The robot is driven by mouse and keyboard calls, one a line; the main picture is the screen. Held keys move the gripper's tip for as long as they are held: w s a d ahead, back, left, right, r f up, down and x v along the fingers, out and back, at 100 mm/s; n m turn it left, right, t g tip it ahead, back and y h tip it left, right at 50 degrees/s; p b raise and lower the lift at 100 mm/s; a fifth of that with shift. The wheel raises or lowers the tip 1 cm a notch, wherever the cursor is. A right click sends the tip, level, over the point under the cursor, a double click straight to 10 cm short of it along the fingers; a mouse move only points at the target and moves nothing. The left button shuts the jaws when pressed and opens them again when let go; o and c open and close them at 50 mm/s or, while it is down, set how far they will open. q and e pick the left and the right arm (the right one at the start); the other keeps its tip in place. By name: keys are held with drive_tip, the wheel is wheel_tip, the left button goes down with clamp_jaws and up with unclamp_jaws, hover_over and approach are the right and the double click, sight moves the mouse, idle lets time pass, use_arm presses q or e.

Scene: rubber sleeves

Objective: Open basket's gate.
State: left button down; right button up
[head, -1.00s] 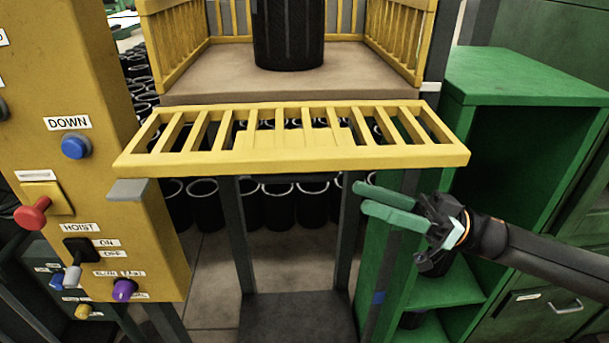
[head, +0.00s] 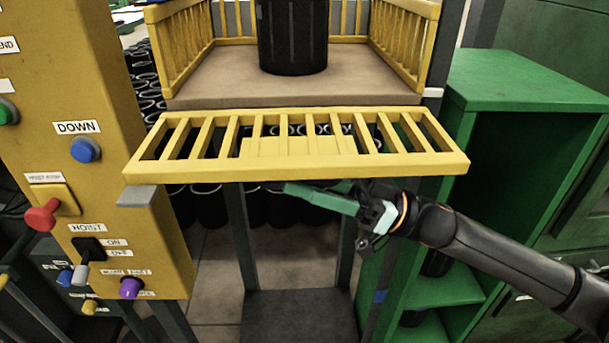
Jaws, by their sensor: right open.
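The basket's yellow slatted gate (head: 300,172) is folded down and out towards me, lying nearly flat in front of the basket floor (head: 225,78). The basket's yellow side rails (head: 405,45) stand at left and right. A black rubber sleeve (head: 292,38) stands upright on the basket floor. My right gripper (head: 300,194) is below the gate's front bar, with green fingers pointing left. It is open and empty; I cannot tell whether it touches the gate. My left gripper is not in view.
A yellow control panel (head: 105,195) with a blue DOWN button, red knob and hoist switch stands at left. A green cabinet (head: 450,180) stands at right, under and behind my right arm. Several black sleeves (head: 208,205) stand on the floor behind the gate.

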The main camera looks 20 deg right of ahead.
clamp_jaws()
idle(0.5)
idle(1.0)
